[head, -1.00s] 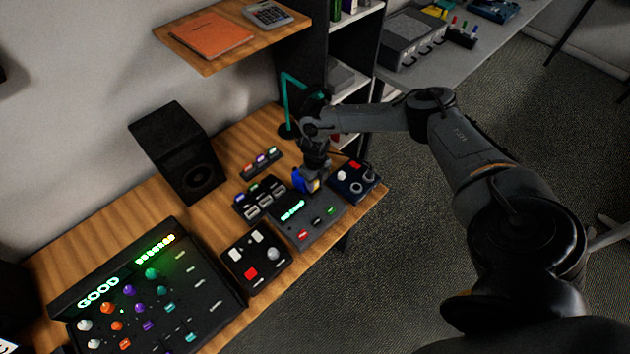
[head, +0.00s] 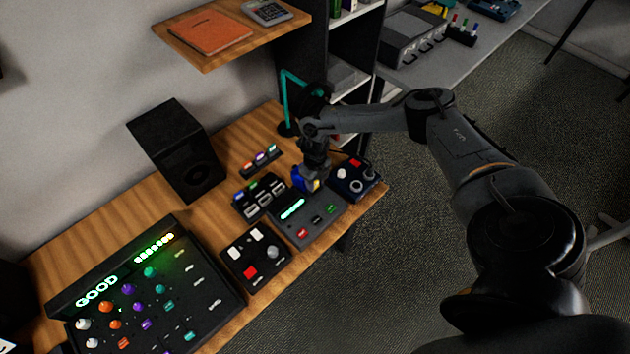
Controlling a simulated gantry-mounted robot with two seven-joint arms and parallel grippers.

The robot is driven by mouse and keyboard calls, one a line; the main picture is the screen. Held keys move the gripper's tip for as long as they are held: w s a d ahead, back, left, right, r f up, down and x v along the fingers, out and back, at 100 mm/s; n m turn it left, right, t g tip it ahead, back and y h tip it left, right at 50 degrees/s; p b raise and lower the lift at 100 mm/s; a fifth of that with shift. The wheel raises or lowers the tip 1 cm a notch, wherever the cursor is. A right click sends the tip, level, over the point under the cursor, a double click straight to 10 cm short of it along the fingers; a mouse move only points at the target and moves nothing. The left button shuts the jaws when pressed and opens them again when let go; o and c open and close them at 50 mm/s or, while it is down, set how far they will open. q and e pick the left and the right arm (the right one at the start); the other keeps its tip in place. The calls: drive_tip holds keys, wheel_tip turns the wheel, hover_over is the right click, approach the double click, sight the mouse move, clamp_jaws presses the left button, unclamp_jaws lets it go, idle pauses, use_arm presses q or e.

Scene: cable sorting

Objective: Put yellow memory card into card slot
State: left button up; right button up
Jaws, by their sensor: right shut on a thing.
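My right gripper (head: 309,183) points down over the rear of a dark card device (head: 318,225) on the wooden desk. It is shut on the yellow memory card (head: 316,185), of which a small yellow patch shows at the fingertips. A blue part shows at the gripper's left side. The device has a lit green display and small red, dark and green pieces along its front. The gripper hides the card's lower edge and any slot under it, so I cannot tell if the card is in a slot. My left gripper is out of view.
A small rack with coloured cards (head: 261,161) and a dark panel with several slots (head: 259,198) lie to the left. Button boxes flank the device, at right (head: 353,179) and front left (head: 256,259). A speaker (head: 178,152) and large "GOOD" console (head: 150,290) stand further left.

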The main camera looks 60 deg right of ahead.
drive_tip(key=shift+f+b, duration=0.3)
drive_tip(key=shift+f, duration=0.15)
idle(0.5)
drive_tip(key=o, duration=1.6)
drive_tip(key=shift+r, duration=0.1)
